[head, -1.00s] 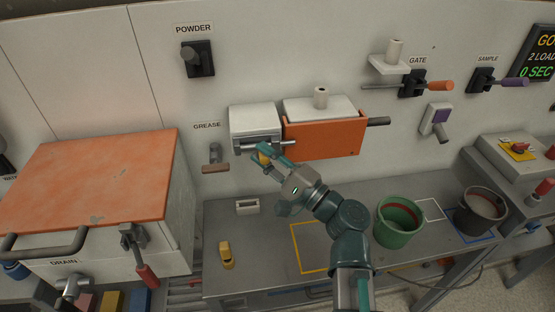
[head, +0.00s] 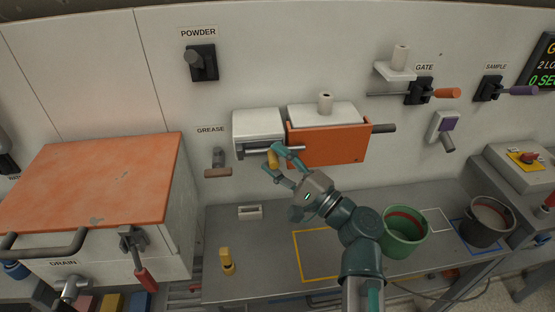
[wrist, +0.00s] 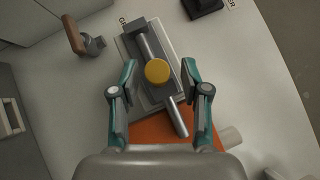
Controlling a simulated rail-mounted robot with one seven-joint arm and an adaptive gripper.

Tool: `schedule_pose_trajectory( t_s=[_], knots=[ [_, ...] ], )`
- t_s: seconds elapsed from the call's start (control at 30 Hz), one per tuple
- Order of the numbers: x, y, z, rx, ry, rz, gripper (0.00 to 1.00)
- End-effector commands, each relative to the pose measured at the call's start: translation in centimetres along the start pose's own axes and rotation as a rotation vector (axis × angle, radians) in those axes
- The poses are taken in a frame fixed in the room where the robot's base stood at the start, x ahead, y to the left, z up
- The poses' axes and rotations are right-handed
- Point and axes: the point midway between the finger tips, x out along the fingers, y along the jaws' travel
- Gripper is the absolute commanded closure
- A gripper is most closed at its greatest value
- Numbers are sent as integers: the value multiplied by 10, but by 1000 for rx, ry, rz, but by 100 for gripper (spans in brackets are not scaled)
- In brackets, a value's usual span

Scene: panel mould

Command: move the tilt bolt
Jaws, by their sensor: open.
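The tilt bolt (wrist: 147,46) is a grey metal rod with a round yellow knob (wrist: 158,70). It lies in a dark bracket on the front of a white box (head: 258,121), beside an orange-fronted box (head: 328,147). In the head view the knob (head: 273,159) shows below the rod. My gripper (head: 271,158) is at the knob. In the wrist view its two teal fingers (wrist: 160,74) are spread, one on each side of the knob, with gaps visible between fingers and knob. The rod's far right end sticks out over the orange panel.
A grease handle (head: 218,168) is on the wall to the left. The bench below holds a yellow item (head: 227,260) and a green bucket (head: 405,236).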

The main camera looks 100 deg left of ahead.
Motion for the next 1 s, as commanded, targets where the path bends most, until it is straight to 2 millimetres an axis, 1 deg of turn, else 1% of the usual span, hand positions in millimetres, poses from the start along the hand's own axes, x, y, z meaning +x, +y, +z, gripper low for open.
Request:
schedule_pose_trajectory(
  t_s=[0.17,0.5,0.63,0.8,1.0],
  knots=[
    [-17,0,1,0,1,0,54],
    [-81,0,1,0,4,-1,54],
    [-101,0,0,0,4,-1,54],
    [-116,0,0,0,3,-1,54],
    [-120,0,0,0,2,-1,54]
  ],
)
